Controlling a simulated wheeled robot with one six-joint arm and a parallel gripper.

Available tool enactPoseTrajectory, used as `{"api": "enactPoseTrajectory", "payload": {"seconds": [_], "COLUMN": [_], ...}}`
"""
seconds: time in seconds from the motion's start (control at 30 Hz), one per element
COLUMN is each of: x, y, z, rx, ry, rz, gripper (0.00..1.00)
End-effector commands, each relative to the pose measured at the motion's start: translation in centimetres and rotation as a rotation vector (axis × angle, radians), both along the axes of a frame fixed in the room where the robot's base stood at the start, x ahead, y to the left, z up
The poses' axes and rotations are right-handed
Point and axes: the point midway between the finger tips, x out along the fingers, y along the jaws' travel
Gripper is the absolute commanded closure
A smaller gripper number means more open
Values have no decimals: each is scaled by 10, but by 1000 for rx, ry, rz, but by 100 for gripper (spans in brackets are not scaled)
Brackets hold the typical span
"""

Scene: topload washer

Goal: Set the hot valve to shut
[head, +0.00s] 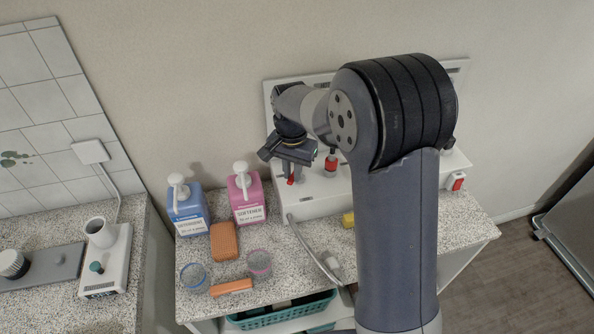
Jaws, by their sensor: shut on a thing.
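My gripper (294,174) points down in front of the white panel at the back of the counter, left of my large arm link. Its fingers are shut on a small red piece (291,182), which looks like the hot valve's handle. Only the red tip shows below the fingers. The valve body and the handle's exact angle are hidden by the gripper. A second red-banded fitting (331,162) with a dark top stands just right of the gripper, apart from it.
A blue detergent bottle (187,210) and a pink softener bottle (246,204) stand left of the gripper. A brown sponge (224,241), cups and a grey hose (307,246) lie in front. A red switch (458,182) is at right. My arm hides the counter's middle right.

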Motion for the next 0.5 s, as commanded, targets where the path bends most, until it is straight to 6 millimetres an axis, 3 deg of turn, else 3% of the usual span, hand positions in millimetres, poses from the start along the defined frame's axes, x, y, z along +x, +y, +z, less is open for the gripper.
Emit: {"api": "enactPoseTrajectory", "payload": {"seconds": [0.5], "x": [15], "y": [17], "z": [1], "rx": [1], "ry": [-2], "rz": [-485], "gripper": [100]}}
